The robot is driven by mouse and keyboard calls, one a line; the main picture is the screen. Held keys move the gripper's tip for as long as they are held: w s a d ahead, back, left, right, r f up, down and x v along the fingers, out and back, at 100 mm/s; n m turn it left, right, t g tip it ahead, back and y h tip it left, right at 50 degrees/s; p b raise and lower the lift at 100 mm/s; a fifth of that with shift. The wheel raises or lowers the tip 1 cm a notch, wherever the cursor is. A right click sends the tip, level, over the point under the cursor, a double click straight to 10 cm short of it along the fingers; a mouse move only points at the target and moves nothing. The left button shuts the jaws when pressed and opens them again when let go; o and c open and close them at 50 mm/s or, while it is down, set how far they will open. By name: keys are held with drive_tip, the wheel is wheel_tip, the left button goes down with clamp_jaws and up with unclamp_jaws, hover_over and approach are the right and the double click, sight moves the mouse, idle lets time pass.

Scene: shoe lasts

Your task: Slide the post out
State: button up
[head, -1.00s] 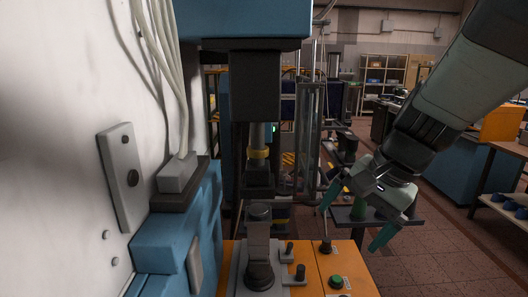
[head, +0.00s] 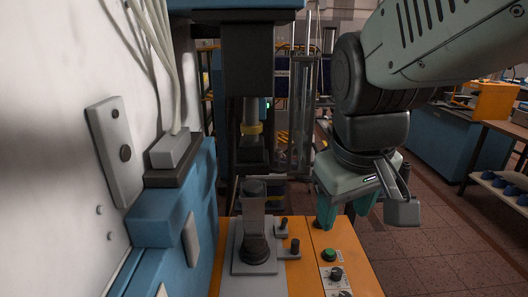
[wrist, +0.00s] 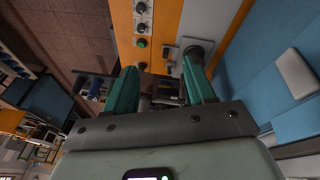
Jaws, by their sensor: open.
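A post (head: 254,222) stands upright on a grey plate (head: 268,284) on the orange bench, with a dark round base and a paler, wider upper part. In the wrist view a dark round part (wrist: 197,52), probably the post's base, shows just beyond the tip of the right-hand finger. My gripper (head: 345,208) is to the right of the post in the head view, above the orange top, pointing down and apart from it. Its two teal fingers (wrist: 160,72) are open, and nothing shows held between them. The far finger is partly hidden in the head view.
A blue machine body (head: 180,215) and white wall close off the left. Small dark pegs (head: 294,248) and a green button (head: 329,255) stand to the post's right.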

drive_tip(key=w+d+f+n+g, duration=0.1)
drive_tip(key=w+d+f+n, duration=0.25)
drive_tip(key=w+f, duration=0.65)
drive_tip(key=w+d+f+n, duration=0.3)
drive_tip(key=w+d+f, duration=0.1)
drive_tip(key=w+f, duration=0.6)
drive_tip(key=m+t+y, duration=0.2)
drive_tip(key=m+y, duration=0.1)
drive_tip(key=m, duration=0.1)
approach(297, 243)
drive_tip(key=x, duration=1.1)
drive_tip(key=shift+w+f, duration=0.15)
clamp_jaws()
